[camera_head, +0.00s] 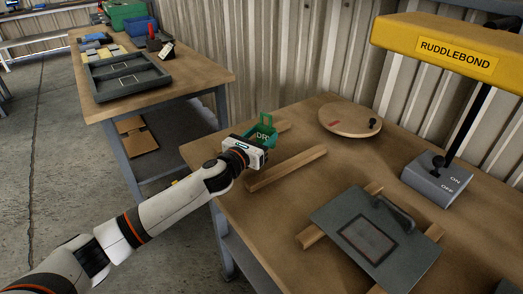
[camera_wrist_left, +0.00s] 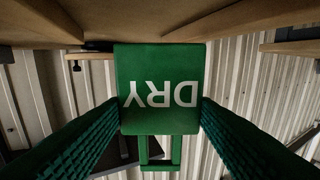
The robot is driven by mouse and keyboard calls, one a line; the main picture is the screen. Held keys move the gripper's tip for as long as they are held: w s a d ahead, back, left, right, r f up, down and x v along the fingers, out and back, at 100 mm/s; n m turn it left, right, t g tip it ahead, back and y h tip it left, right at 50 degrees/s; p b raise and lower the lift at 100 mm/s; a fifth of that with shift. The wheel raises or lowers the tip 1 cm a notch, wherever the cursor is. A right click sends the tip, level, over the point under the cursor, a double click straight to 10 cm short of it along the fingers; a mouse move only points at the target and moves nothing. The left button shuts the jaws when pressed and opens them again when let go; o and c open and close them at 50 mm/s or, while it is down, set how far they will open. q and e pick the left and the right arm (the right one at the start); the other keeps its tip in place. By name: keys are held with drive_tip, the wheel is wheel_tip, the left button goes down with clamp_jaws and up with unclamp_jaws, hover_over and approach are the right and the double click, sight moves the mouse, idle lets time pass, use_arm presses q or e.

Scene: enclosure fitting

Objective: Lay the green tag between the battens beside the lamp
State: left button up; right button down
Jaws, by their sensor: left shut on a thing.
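The green tag (camera_head: 263,136), lettered DRY, is in my left gripper (camera_head: 258,146) over the near left part of the bench. In the left wrist view the tag (camera_wrist_left: 160,88) is between both fingers, its lettering upside down and a loop handle at its lower edge. One batten (camera_head: 287,168) lies just right of the gripper; a second (camera_head: 284,127) lies behind the tag, partly hidden. The lamp has a yellow hood (camera_head: 440,50) marked RUDDLEBOND and a grey switch base (camera_head: 437,182) at the right. My right gripper is out of view.
A dark grey plate (camera_head: 345,213) with a handle lies across wooden strips at the front. A round wooden disc (camera_head: 350,118) with a black knob lies at the back. A second table (camera_head: 180,85) with grey trays stands left, across a gap. Corrugated wall is behind.

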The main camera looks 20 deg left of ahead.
use_arm(q)
wheel_tip(320, 180, down, 4)
drive_tip(key=shift+r+b, duration=0.25)
drive_tip(key=shift+b, duration=0.2)
drive_tip(key=shift+f, duration=0.1)
